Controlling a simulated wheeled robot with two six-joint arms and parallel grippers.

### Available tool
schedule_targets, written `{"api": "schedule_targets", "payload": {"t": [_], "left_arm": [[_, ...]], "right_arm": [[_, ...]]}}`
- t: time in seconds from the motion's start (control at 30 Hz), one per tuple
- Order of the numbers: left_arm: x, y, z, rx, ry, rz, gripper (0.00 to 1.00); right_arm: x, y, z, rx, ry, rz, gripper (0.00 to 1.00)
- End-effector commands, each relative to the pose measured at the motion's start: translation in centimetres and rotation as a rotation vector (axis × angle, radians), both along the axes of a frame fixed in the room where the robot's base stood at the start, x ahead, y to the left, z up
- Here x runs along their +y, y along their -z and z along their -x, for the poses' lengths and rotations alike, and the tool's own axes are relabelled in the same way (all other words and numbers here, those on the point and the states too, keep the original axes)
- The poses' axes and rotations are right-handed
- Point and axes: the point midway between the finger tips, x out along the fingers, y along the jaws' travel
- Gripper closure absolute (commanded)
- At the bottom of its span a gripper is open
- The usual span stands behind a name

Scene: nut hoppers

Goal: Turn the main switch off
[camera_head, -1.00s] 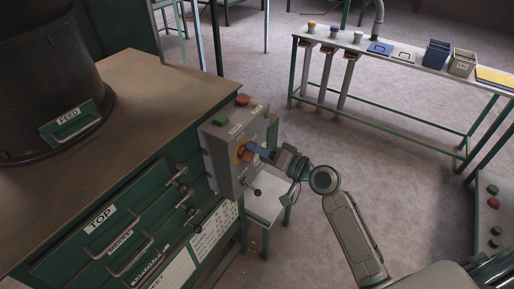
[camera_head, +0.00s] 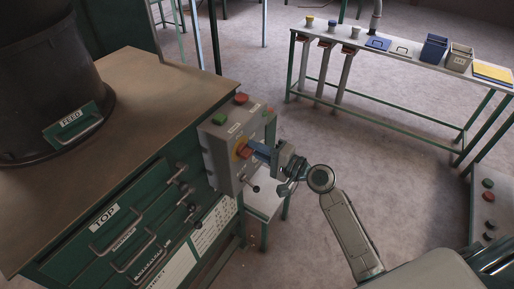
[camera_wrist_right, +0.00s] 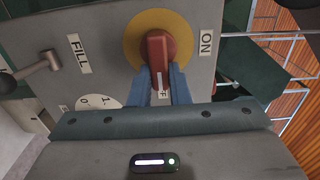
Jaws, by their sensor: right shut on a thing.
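The main switch is a red rotary handle (camera_wrist_right: 158,50) on a yellow disc (camera_wrist_right: 132,42), on the face of a grey control box (camera_head: 222,153). It also shows in the head view (camera_head: 244,153). My right gripper (camera_wrist_right: 166,86) is shut on the handle, with a blue finger on either side of its lower part. In the wrist view the handle stands upright, its white-marked end toward the partly hidden OFF label (camera_wrist_right: 164,95). The ON label (camera_wrist_right: 206,42) lies to the right. My left gripper is out of view.
The box sits on the end of a green drawer cabinet (camera_head: 115,225). A lever (camera_wrist_right: 36,68) by the FILL label is near the gripper. Green (camera_head: 220,118) and red (camera_head: 241,98) buttons are on top. A bench (camera_head: 420,62) with bins stands behind, across open floor.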

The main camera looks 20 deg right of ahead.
Motion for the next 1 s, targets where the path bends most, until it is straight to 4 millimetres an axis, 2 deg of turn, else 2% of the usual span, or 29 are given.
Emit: {"api": "schedule_targets", "payload": {"t": [0.47, 0.5, 0.6, 1.0], "left_arm": [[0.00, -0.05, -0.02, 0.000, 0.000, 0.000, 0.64], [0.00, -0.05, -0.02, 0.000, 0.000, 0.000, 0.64], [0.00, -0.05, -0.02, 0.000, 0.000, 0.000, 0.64], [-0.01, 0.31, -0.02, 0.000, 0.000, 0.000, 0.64]], "right_arm": [[0.00, 0.06, 0.00, 0.011, 0.001, -0.014, 1.00], [0.01, 0.06, -0.01, 0.011, 0.000, -0.014, 0.82], [0.00, 0.06, 0.00, 0.010, 0.000, -0.013, 0.62], [-0.40, 0.24, 0.43, 0.010, 0.001, -0.011, 0.62]]}}
